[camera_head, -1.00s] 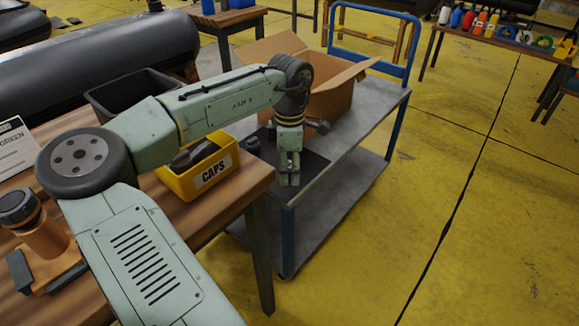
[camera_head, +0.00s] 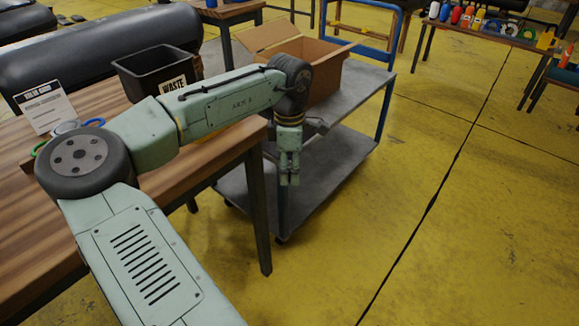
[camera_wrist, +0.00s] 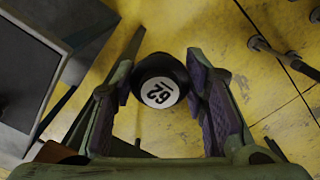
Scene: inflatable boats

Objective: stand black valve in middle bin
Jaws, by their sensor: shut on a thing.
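In the wrist view the black valve (camera_wrist: 161,80), a round black piece with a white numbered face, sits between the purple-padded fingers of my gripper (camera_wrist: 160,72). My gripper is shut on it. In the head view my gripper (camera_head: 289,182) points down, in front of the near end of the grey trolley, over the floor. The valve cannot be made out there. I cannot pick out a middle bin in either view. A black bin (camera_head: 140,76) labelled WASTE stands on the wooden table at the left.
The wooden table (camera_head: 62,200) fills the left, with a white sign (camera_head: 46,107) and coloured rings. The trolley (camera_head: 340,110) carries an open cardboard box (camera_head: 325,84). A far table holds several coloured items. The yellow floor (camera_head: 440,220) at the right is clear.

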